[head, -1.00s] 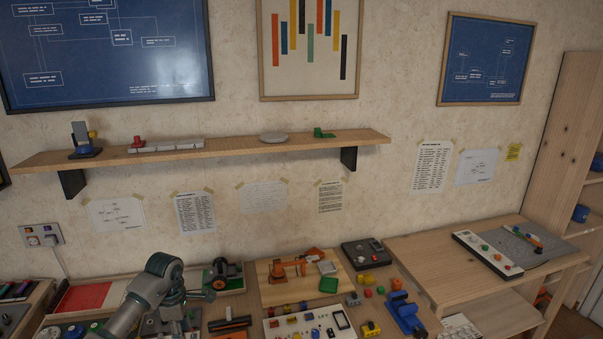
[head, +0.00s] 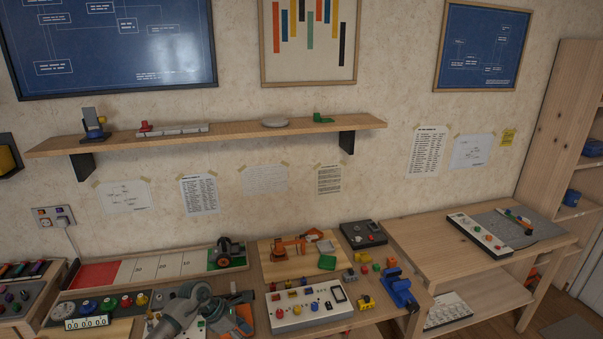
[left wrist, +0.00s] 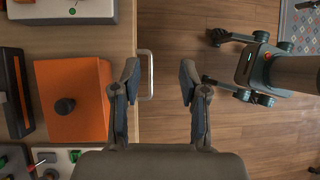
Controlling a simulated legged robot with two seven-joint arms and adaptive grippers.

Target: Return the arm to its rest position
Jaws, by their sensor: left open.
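My left gripper (left wrist: 160,85) is open and empty in the left wrist view, its two fingers well apart. It is over the workbench's front edge and a metal handle (left wrist: 146,75), with wood floor showing below. In the head view my left arm comes in at the bottom, and its gripper (head: 232,318) is low over the bench, partly cut off and overlapping other items. My right gripper (left wrist: 211,59) shows at the right of the left wrist view, its fingers spread and empty above the floor. It is not in the head view.
An orange box with a black knob (left wrist: 75,85) lies on the bench left of my left gripper. A white button panel (head: 310,305), a blue vise-like device (head: 400,290) and small blocks crowd the bench. Open floor (left wrist: 190,150) lies in front.

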